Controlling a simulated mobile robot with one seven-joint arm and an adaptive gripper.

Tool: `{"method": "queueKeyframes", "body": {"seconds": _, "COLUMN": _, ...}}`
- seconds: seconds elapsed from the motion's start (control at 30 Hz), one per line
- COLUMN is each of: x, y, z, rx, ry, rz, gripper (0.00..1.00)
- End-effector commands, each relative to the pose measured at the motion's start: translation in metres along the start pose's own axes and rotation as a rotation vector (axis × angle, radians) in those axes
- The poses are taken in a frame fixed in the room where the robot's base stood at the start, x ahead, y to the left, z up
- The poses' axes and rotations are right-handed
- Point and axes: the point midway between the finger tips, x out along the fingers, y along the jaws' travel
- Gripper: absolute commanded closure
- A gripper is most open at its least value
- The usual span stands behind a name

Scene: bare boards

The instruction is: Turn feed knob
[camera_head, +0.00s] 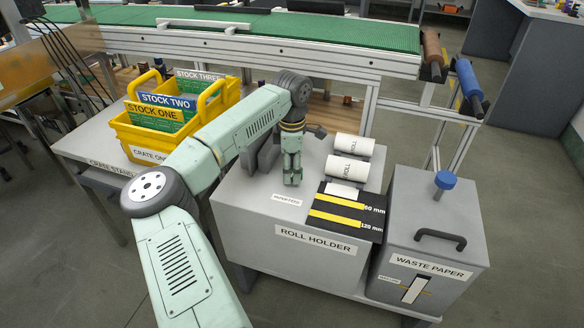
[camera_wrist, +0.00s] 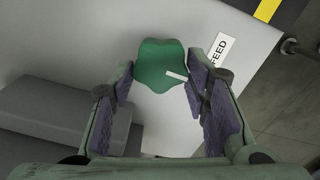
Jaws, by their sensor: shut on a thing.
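The feed knob (camera_wrist: 158,62) is a green, lobed knob with a white pointer line that points to the lower right in the wrist view. It stands on the grey top of the roll holder (camera_head: 240,208). My gripper (camera_head: 291,180) points down at it, and its purple-padded fingers (camera_wrist: 160,74) are shut on the knob from both sides. In the head view the gripper hides the knob. The PAPER FEED label (camera_head: 286,200) lies just in front of the gripper, and part of it shows in the wrist view (camera_wrist: 218,52).
White paper rolls (camera_head: 347,168) lie right of my gripper, behind a black plate (camera_head: 335,226) with yellow strips. A waste paper box (camera_head: 410,262) with a blue knob (camera_head: 445,180) stands at right. A yellow crate (camera_head: 150,142) stands at left, a green conveyor (camera_head: 260,25) behind.

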Motion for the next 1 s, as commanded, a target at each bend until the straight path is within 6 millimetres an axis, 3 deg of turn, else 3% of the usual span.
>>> {"method": "queueKeyframes", "body": {"seconds": 0.17, "x": 0.0003, "y": -0.0010, "z": 0.0001, "rx": 0.001, "ry": 0.000, "rz": -0.004, "gripper": 0.86}}
{"method": "queueKeyframes", "body": {"seconds": 0.47, "x": 0.0009, "y": -0.0014, "z": -0.0001, "rx": -0.051, "ry": 0.001, "rz": -0.005, "gripper": 0.86}}
{"method": "queueKeyframes", "body": {"seconds": 1.0, "x": 0.0013, "y": -0.0040, "z": 0.0000, "rx": -0.408, "ry": 0.003, "rz": -0.006, "gripper": 0.86}}
